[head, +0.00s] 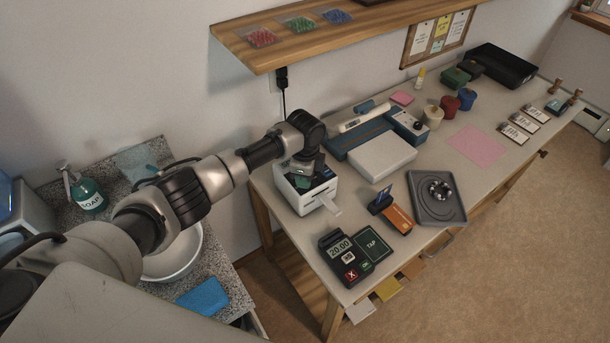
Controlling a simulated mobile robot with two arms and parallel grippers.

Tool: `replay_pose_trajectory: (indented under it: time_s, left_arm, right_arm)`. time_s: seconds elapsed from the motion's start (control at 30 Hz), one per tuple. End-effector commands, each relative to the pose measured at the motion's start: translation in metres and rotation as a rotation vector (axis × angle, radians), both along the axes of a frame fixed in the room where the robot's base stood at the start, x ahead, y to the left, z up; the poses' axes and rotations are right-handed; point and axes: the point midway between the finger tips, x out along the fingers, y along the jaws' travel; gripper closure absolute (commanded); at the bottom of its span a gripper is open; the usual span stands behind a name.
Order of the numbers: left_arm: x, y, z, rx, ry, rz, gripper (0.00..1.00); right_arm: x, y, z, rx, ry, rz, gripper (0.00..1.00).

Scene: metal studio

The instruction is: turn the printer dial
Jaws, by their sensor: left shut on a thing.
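The small white printer (296,200) stands at the left end of the table, with a strip of paper coming out of its front. My left arm reaches in from the left, and my left gripper (305,172) points down at the printer's top. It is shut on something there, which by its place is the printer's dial. The dial itself and the fingertips are mostly hidden by the wrist, so how far the dial is turned cannot be seen. My right gripper is not in view.
A card terminal (345,262), an orange box (398,218) and a grey tray (422,205) stand in front and to the right. A blue-and-white machine (370,145) is behind. A wooden shelf (350,35) overhangs the back. A sink counter (120,220) lies left.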

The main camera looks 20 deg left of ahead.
Motion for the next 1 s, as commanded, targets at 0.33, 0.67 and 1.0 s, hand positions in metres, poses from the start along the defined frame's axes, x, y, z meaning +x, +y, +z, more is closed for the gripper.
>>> replay_pose_trajectory:
  time_s: [0.33,0.67,1.0]
  left_arm:
    - [0.001,0.000,0.001,-0.002,-0.003,-0.001,0.95]
    - [0.000,0.000,0.001,-0.001,-0.001,-0.001,0.46]
    - [0.002,0.000,0.024,-0.003,-0.006,-0.001,0.46]
  right_arm:
    - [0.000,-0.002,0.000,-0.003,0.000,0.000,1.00]
    - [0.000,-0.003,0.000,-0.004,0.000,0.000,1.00]
    - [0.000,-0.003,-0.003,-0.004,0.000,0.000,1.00]
